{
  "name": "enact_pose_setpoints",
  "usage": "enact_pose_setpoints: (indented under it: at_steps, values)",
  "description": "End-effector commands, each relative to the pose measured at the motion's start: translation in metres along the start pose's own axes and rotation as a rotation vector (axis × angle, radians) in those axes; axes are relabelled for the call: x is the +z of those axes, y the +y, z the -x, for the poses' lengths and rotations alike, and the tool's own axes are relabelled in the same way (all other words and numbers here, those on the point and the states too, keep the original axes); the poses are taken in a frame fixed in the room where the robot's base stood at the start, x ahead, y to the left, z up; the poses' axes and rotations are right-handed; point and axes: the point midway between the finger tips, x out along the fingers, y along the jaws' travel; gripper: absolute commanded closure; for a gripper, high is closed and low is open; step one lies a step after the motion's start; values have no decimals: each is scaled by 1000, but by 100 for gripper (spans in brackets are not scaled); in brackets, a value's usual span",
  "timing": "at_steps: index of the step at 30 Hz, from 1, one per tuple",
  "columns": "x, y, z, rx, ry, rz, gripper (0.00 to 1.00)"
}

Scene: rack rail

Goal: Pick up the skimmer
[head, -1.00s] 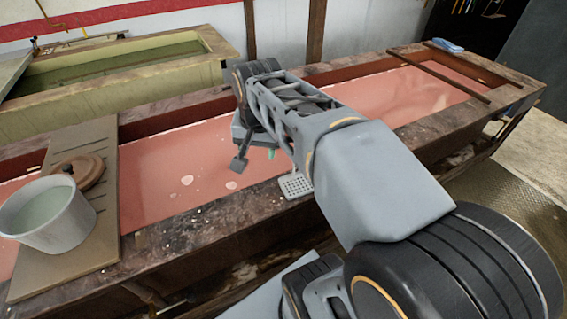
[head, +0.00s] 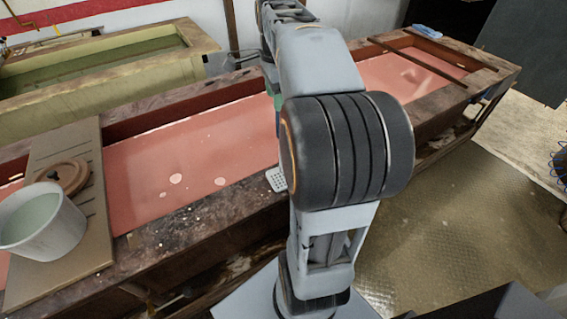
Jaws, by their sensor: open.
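The skimmer shows as a pale perforated plate (head: 277,180) at the near rim of the long vat (head: 150,240), just left of my arm. The rest of it, including any handle, is hidden behind my arm. My gripper (head: 228,62) is open, beyond the pink liquid near the vat's far rim. It is well apart from the skimmer's plate and partly hidden by my arm. I see nothing held in it.
A board (head: 72,262) lies across the vat at left, bearing a white bucket (head: 62,232) and a round wooden lid (head: 70,177). A yellowish tank (head: 60,100) stands behind. Two bars (head: 425,67) cross the right end.

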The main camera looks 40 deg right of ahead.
Motion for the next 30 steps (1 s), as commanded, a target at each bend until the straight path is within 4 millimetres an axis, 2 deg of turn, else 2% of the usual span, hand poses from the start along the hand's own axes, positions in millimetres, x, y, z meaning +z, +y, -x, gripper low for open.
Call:
enact_pose_setpoints:
  at_steps: [8, 18, 29, 30]
  values:
    - [0, 1, -16, -1, 0, 1, 46]
    - [-3, 6, -58, 1, 0, 2, 46]
    - [-3, 6, -65, -2, 0, 2, 46]
    - [-3, 6, -65, -2, 0, 2, 50]
